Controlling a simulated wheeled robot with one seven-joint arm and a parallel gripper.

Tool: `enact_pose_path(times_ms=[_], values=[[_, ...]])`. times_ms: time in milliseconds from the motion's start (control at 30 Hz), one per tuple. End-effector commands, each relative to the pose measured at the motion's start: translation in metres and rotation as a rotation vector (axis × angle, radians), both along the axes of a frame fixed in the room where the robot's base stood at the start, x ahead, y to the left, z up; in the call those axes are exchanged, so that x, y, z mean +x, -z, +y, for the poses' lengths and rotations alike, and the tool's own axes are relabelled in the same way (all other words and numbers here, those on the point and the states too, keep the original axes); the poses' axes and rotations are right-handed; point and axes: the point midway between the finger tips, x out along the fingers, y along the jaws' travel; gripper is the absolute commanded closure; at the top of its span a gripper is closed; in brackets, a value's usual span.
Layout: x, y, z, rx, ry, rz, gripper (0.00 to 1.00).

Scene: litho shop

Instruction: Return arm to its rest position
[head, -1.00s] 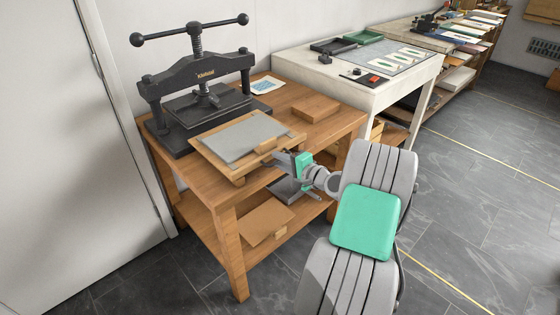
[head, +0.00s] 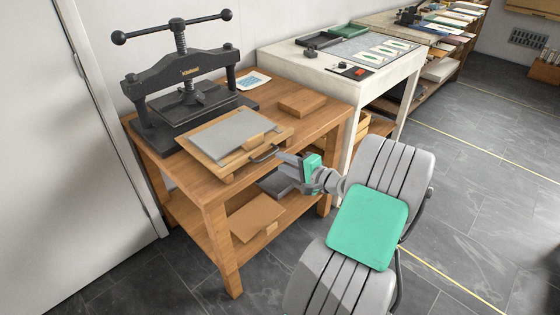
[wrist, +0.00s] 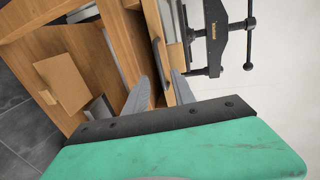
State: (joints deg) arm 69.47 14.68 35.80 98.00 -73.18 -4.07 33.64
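My gripper (head: 284,160) is at the front right of the wooden bench, its fingertips just off the black handle (head: 264,154) of a wooden board. In the wrist view my gripper (wrist: 160,78) has its two fingers apart with nothing held between them, and the handle (wrist: 161,60) lies beyond the tips. The wooden board (head: 208,160) carries a grey plate (head: 232,137) and lies in front of the black press. My arm reaches in from the lower right.
The black screw press (head: 190,90) stands on the wooden bench (head: 190,187). A wooden block (head: 302,103) and a printed card (head: 250,80) lie on its top. A white table (head: 300,63) with trays stands behind. Open grey floor (head: 470,200) lies to the right.

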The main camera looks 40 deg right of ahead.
Motion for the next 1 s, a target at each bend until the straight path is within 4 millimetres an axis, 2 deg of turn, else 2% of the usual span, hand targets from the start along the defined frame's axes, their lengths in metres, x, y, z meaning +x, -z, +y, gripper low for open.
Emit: enact_pose_path(times_ms=[233, 333, 367, 433, 533, 600, 667, 733, 800, 900, 1000], values=[[0.001, -0.001, 0.001, -0.003, -0.003, 0.002, 0.69], [0.01, -0.008, 0.021, -0.054, -0.056, 0.041, 0.69], [0.015, -0.012, 0.034, -0.088, -0.092, 0.066, 0.69], [0.027, -0.023, 0.078, -0.213, -0.213, 0.155, 0.69], [0.026, -0.044, 0.161, -0.472, -0.443, 0.322, 0.69], [0.008, -0.059, 0.208, -0.655, -0.592, 0.426, 0.69], [-0.015, -0.075, 0.24, -0.804, -0.701, 0.503, 0.69], [-0.049, -0.096, 0.268, -0.96, -0.81, 0.579, 0.69], [-0.084, -0.115, 0.286, -1.082, -0.893, 0.639, 0.69], [-0.125, -0.133, 0.298, -1.193, -0.972, 0.694, 0.69], [-0.148, -0.138, 0.301, -1.238, -1.008, 0.726, 0.69]])
